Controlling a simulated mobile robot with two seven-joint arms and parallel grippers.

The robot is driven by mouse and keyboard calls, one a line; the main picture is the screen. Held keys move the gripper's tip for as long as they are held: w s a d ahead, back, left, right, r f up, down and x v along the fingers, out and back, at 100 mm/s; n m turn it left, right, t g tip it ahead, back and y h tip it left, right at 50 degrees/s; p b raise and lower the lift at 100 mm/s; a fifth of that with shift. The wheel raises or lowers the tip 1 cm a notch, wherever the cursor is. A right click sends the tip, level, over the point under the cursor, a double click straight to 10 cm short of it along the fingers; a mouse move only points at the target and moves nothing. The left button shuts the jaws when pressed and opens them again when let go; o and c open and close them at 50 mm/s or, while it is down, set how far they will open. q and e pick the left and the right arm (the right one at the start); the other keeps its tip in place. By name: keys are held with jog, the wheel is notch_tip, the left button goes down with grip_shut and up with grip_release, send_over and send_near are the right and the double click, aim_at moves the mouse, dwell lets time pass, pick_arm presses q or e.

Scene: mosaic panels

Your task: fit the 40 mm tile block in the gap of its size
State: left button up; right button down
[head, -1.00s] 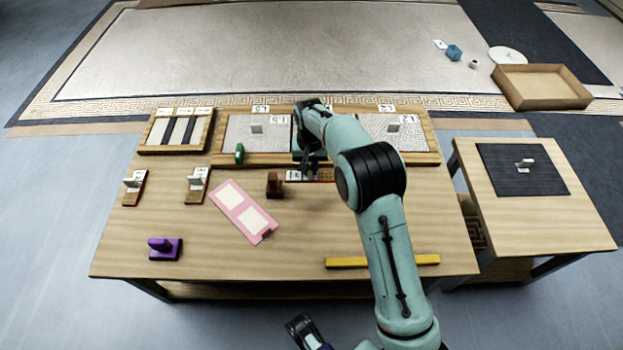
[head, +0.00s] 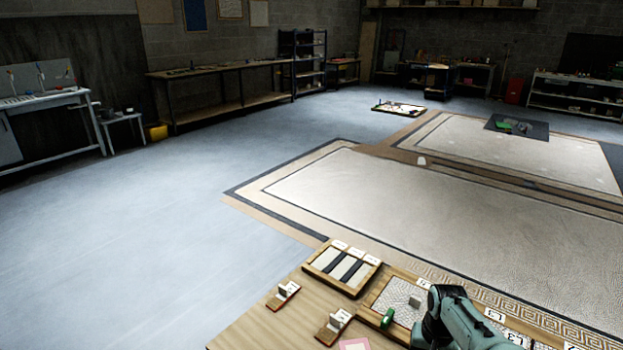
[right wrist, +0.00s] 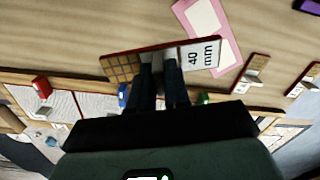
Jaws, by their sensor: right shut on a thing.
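The 40 mm tile block (right wrist: 121,68) has a brown tiled face, a red edge and a white "40 mm" label in the right wrist view. My right gripper (right wrist: 158,62) is shut on its pale upright grip. The block seems to be over the wooden table, but its height is unclear. In the head view my right arm shows at the bottom edge, and its fingertips and the block are hidden. A wooden panel frame (head: 367,304) with a textured grey panel (head: 398,297) lies beside this arm. I cannot make out the 40 mm gap. My left gripper is not in view.
A framed tray (head: 319,267) with pale and dark strips lies at the table's back left. Two other labelled blocks (head: 283,296) (head: 334,326) stand before it. A green piece (head: 388,318) is on the panel frame. A pink card (right wrist: 205,22) lies beyond the held block.

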jog(key=s+a+n, duration=0.1)
jog(key=a+n, duration=0.3)
jog(key=a, duration=0.7)
pick_arm(q)
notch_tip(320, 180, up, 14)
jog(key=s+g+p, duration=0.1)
jog(key=p, duration=1.3)
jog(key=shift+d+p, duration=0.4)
pick_arm(e)
notch_tip(320, 180, up, 6)
jog(key=s, duration=0.2)
jog(key=shift+r, duration=0.2)
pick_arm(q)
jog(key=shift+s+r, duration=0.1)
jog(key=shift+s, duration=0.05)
pick_arm(e)
jog(key=shift+f, duration=0.1)
